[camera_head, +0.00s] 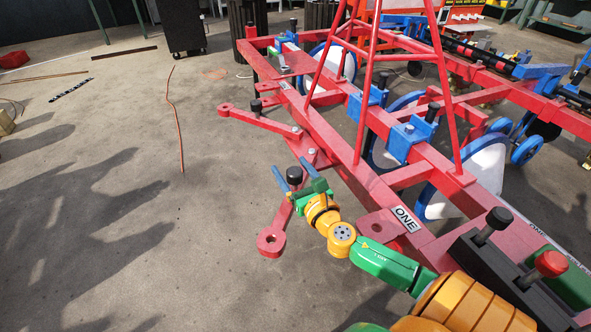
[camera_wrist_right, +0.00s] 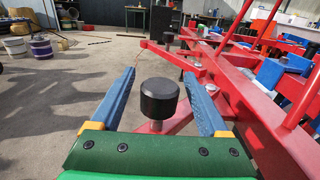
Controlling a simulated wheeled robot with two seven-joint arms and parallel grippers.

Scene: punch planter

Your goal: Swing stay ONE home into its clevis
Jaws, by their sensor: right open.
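Stay ONE appears to be the red bar (camera_head: 281,218) nearest the ONE plate (camera_head: 405,219). It sticks out from the red frame at an angle, with a round holed eye (camera_head: 271,242) at its free end. A black knob (camera_head: 294,175) stands up from it; the knob also shows in the wrist view (camera_wrist_right: 159,98). My right gripper (camera_head: 294,174) is open, with its blue fingers on either side of the knob, apart from it in the wrist view. A red plate with a hole (camera_head: 379,227), possibly the clevis, sits on the frame beside the ONE plate. My left gripper is not in view.
A second red stay (camera_head: 262,121) with a black knob sticks out further along the frame. The tall red A-frame (camera_head: 371,90) rises above the beams. Blue-rimmed wheels (camera_head: 463,181) stand under the frame. The grey floor (camera_head: 120,220) to the left is mostly clear.

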